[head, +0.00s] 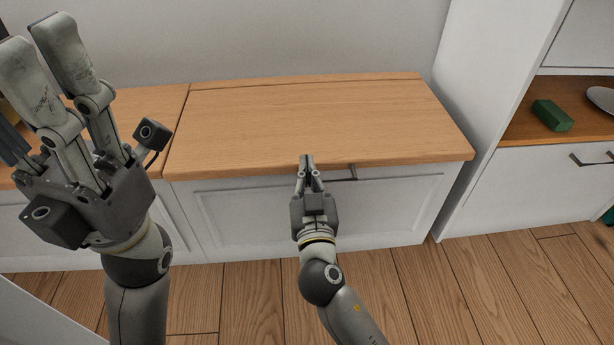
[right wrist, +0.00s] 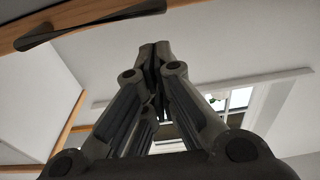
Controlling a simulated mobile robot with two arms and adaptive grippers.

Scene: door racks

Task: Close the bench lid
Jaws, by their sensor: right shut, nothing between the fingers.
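The bench lid (head: 310,120) is a wide light-wood panel lying flat or nearly flat on the white bench (head: 390,210). Whether a thin gap remains under its front edge I cannot tell. A dark handle (head: 344,180) sits at the lid's front, partly hidden by my right gripper. My right gripper (head: 307,160) is shut and empty, its tips at the front edge near the lid's middle; contact is unclear. The right wrist view shows its closed fingers (right wrist: 155,50) and a dark handle (right wrist: 92,24) on a wooden strip. My left gripper (head: 38,45) is raised at the left, fingers apart and empty.
A white shelf unit (head: 500,110) stands right of the bench, with a green block (head: 552,115) on its wooden shelf. Another wooden bench top (head: 150,108) adjoins on the left. The wooden floor (head: 480,285) in front is clear.

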